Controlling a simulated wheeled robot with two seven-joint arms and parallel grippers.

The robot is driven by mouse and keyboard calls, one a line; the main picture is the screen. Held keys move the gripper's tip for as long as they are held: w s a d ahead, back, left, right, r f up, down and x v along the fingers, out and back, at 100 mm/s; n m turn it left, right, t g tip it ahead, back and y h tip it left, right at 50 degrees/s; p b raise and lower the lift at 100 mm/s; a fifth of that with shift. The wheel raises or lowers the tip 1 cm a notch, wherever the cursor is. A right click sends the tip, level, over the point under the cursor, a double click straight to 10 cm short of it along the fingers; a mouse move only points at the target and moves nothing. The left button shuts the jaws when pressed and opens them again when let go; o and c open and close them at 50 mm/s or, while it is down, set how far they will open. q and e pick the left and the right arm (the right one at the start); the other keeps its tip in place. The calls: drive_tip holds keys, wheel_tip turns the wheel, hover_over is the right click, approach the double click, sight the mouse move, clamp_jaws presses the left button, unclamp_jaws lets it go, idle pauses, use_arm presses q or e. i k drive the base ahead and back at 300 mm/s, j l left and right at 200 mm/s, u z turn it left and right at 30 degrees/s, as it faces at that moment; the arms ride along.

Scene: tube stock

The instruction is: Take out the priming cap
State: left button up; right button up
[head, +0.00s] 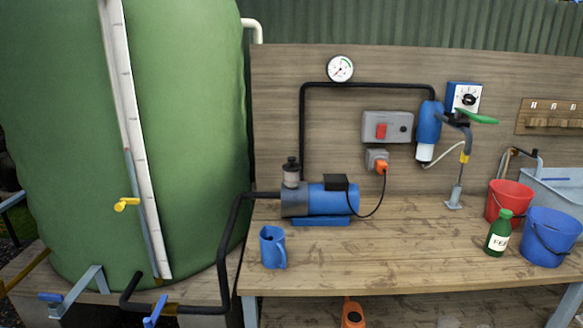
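The priming cap (291,163) is a small black knobbed cap. It sits on top of a short translucent pot (291,179) on the left end of the blue pump (330,199). The pump stands on the wooden bench, left of its middle. The cap appears upright and seated on the pot; its thread is hidden. Neither of my grippers shows in the head view, and nothing is touching the cap.
A blue jug (272,248) stands in front of the pump. A black pipe (303,130) rises close behind the cap. A green bottle (497,236), red bucket (509,201) and blue bucket (549,237) stand at right. The bench middle (410,240) is clear.

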sight(292, 166)
drive_tip(key=i+l, duration=0.1)
drive_tip(key=l, duration=0.45)
drive_tip(key=i+l+u, duration=0.1)
drive_tip(key=l, duration=0.4)
drive_tip(key=i+l, duration=0.15)
drive_tip(key=l, duration=0.4)
drive_tip(key=i+l+u, duration=0.15)
drive_tip(key=i+l, duration=0.35)
drive_tip(key=l, duration=0.15)
drive_tip(key=i+l, duration=0.1)
drive_tip(key=i, duration=0.2)
